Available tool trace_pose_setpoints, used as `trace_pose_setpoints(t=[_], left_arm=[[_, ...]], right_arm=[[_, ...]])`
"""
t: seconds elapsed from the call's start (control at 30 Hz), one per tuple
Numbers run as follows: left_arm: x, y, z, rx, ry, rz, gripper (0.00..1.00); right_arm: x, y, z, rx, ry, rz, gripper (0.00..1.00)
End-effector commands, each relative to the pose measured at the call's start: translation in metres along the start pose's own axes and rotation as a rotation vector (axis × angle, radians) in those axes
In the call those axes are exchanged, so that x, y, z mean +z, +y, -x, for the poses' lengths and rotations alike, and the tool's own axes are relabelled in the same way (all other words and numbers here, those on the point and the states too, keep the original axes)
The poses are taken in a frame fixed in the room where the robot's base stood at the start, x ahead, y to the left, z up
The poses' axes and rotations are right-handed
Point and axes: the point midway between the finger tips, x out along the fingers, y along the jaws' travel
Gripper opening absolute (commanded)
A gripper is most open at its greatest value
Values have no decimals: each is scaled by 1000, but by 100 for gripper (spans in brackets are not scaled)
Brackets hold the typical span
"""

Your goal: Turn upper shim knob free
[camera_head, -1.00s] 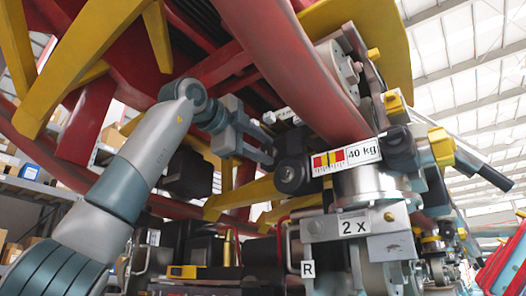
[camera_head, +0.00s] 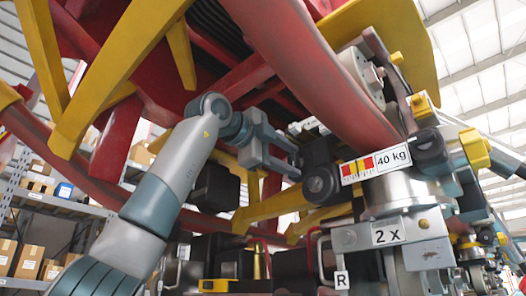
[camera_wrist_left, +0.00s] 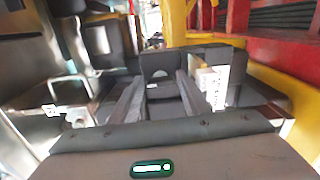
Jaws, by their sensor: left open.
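A black round knob (camera_head: 322,184) sits left of the red, yellow and white scale with the "40 kg" label (camera_head: 393,156); I cannot tell for sure that it is the upper shim knob. My left gripper (camera_head: 296,160) is open, reaching in from the left, its fingertips close to the knob's left side. Contact cannot be told. In the left wrist view, the two fingers (camera_wrist_left: 158,98) stand apart and a dark block (camera_wrist_left: 160,68) with a pale half-round mark shows beyond and between them. My right gripper is not in view.
A thick red tube (camera_head: 290,55) runs over the work spot. Yellow beams (camera_head: 110,80) cross on the left. A metal bracket labelled "2 x" (camera_head: 388,235) is below. Shelves with boxes (camera_head: 27,262) stand at far left.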

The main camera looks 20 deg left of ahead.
Motion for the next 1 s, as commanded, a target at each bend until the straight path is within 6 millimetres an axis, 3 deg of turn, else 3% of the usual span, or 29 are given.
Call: trace_pose_setpoints(t=[0.27, 0.7, 0.87, 1.0], left_arm=[[0, 2, 30, -4, 0, -1, 42], [0, 2, 117, -3, 0, 0, 42], [1, 2, 145, -3, -1, 0, 42], [1, 1, 161, -1, 0, 0, 42]], right_arm=[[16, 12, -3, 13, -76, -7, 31], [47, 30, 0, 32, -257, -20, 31], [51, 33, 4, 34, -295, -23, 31], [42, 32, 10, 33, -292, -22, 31]])
